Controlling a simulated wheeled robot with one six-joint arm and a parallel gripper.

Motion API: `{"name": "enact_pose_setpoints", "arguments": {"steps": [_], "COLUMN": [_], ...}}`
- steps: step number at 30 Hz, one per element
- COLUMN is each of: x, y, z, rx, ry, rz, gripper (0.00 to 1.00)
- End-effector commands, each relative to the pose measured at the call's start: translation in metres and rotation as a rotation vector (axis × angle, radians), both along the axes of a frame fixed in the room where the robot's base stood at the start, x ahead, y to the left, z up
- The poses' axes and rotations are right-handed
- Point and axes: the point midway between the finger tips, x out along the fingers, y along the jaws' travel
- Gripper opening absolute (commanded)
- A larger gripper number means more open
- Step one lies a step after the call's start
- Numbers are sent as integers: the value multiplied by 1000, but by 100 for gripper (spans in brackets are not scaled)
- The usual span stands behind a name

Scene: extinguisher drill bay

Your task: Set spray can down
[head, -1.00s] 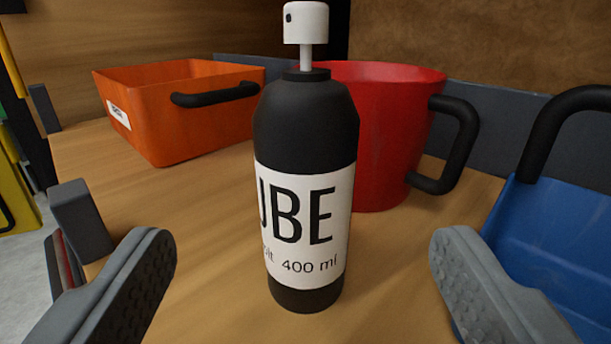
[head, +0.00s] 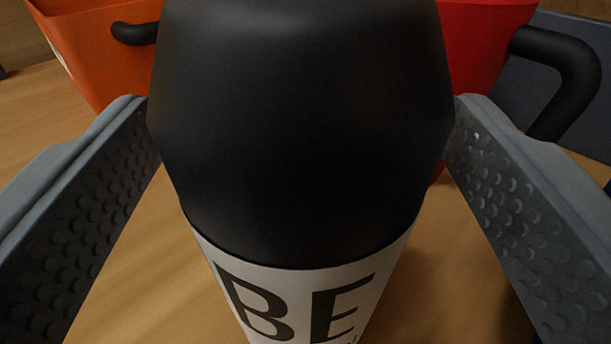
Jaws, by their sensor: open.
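The black spray can (head: 300,130) with a white label fills the middle of the head view, very close to the camera. Its nozzle and its base are outside the picture, so I cannot see its contact with the wooden surface (head: 140,270). My gripper (head: 305,120) is open, with one grey finger to the left of the can and one to the right. The can stands between the fingers. Wood shows between the lower part of each finger and the can; near the fingertips I cannot tell whether they touch it.
An orange bin (head: 95,55) with a black handle is behind the can at the left. A red container (head: 480,50) with a black handle is behind it at the right. A dark grey edge shows at the far right. Bare wood lies at the left.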

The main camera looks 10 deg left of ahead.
Motion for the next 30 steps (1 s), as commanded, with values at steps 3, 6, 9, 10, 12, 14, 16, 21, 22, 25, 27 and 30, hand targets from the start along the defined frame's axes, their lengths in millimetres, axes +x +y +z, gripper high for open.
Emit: {"name": "enact_pose_setpoints", "arguments": {"steps": [3,6,9,10,12,14,16,21,22,25,27,30], "x": [16,23,24,24,24,24,24,24,24,24,24,24], "y": [3,4,5,5,5,5,5,5,5,5,5,5], "z": [-1,-1,0,0,0,0,0,0,0,0,0,3], "rx": [0,0,0,0,0,0,0,0,0,0,0,0], "ry": [1,1,0,0,0,0,0,0,0,-1,-1,-1], "rz": [0,1,1,1,1,1,1,1,1,1,1,1], "gripper": [79,79,79,79,79,73,60,26,21,16,16,16]}}
